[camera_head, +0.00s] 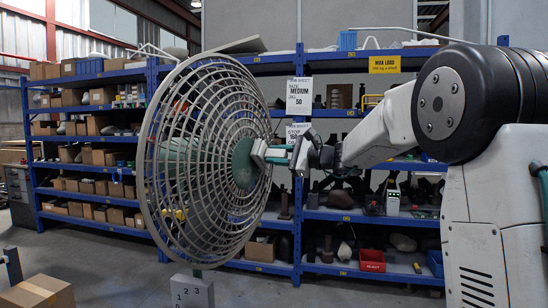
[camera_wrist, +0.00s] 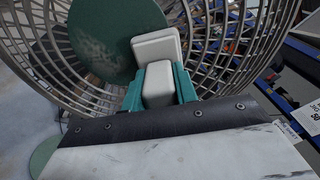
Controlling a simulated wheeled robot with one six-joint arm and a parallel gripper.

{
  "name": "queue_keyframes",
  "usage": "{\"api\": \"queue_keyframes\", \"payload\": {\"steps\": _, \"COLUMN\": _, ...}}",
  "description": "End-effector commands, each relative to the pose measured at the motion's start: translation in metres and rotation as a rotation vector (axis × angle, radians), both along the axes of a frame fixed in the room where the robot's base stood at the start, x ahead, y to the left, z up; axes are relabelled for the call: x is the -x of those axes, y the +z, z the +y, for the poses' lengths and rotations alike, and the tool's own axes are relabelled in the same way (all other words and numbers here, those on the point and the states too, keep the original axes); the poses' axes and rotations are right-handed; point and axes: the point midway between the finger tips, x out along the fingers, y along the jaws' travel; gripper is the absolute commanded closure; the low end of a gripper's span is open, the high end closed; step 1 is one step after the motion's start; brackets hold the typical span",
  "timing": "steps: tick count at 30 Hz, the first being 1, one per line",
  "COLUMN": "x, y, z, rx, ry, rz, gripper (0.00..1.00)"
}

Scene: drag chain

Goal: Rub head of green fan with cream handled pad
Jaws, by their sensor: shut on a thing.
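The fan has a round grey wire cage (camera_head: 205,215) and a green disc-shaped head (camera_head: 241,172) at its centre. The green head (camera_wrist: 95,25) also shows in the wrist view, with a pale, dusty-looking patch on its lower left part. My gripper (camera_head: 279,154) has teal fingers, and it shows in the wrist view too (camera_wrist: 158,90). It is shut on the cream handle of the pad (camera_wrist: 156,47). The pad (camera_head: 258,153) is at the right side of the green head, in front of its face. I cannot tell whether it touches.
A grey numbered block (camera_head: 192,292) stands below the fan. A cardboard box (camera_head: 38,292) is at the lower left. Blue shelving (camera_head: 297,200) with boxes, tools and a red bin (camera_head: 372,261) stands behind. Open floor shows at the left.

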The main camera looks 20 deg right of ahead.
Motion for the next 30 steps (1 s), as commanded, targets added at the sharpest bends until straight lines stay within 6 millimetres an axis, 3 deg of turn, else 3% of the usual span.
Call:
{"api": "queue_keyframes", "payload": {"steps": 11, "x": 0.0, "y": 0.0, "z": -0.004, "rx": 0.001, "ry": -0.001, "rz": 0.0, "gripper": 0.89}}
{"api": "queue_keyframes", "payload": {"steps": 30, "x": 0.041, "y": 0.0, "z": -0.043, "rx": 0.0, "ry": -0.001, "rz": 0.0, "gripper": 0.89}}
